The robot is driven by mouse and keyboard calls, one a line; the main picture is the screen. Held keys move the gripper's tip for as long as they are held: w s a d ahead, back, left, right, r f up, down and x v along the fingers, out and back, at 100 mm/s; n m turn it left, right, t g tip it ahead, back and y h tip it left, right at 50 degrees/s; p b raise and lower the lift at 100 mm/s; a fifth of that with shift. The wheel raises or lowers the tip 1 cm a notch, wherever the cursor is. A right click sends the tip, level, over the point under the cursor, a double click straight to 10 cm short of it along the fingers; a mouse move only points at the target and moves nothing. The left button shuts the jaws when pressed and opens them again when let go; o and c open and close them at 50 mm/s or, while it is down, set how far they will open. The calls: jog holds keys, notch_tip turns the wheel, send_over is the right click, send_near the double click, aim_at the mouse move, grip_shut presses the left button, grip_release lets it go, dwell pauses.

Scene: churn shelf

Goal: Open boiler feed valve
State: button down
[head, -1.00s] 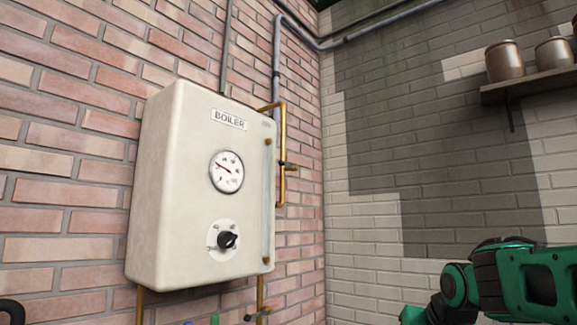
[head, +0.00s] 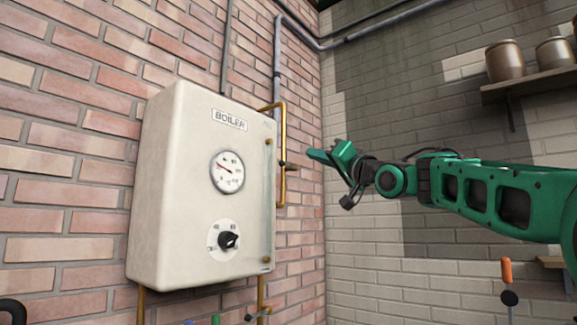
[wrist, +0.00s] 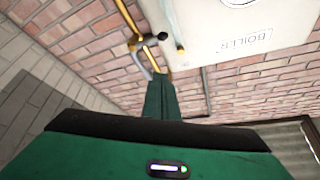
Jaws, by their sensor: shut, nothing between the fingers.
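The white boiler (head: 165,220) hangs on the brick wall at left in the head view. A brass pipe (head: 283,130) runs down its right side with a small valve fitting (head: 290,166). No label marks it as the feed valve. In the wrist view a dark-handled valve (wrist: 150,41) sits on the brass pipe (wrist: 127,14), just beyond my fingers. My gripper (head: 314,154) is raised to the right of the fitting, apparently apart from it. Its green fingers (wrist: 160,92) are shut and empty. Whether they touch the valve is unclear.
The boiler front has a gauge (head: 227,172) and a black knob (head: 229,240). Another small valve (head: 260,314) shows on the lower pipe at the bottom edge. A shelf (head: 530,85) with pots is at upper right. An orange-handled lever (head: 506,270) stands at lower right.

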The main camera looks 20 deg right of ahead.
jog(key=shift+w, duration=0.1)
jog(key=w+a, duration=0.5)
jog(key=w, duration=0.2)
jog(key=shift+w+a+r, duration=0.15)
jog(key=shift+w+r, duration=0.05)
jog(key=shift+w, duration=0.1)
dwell(0.5)
dwell(0.4)
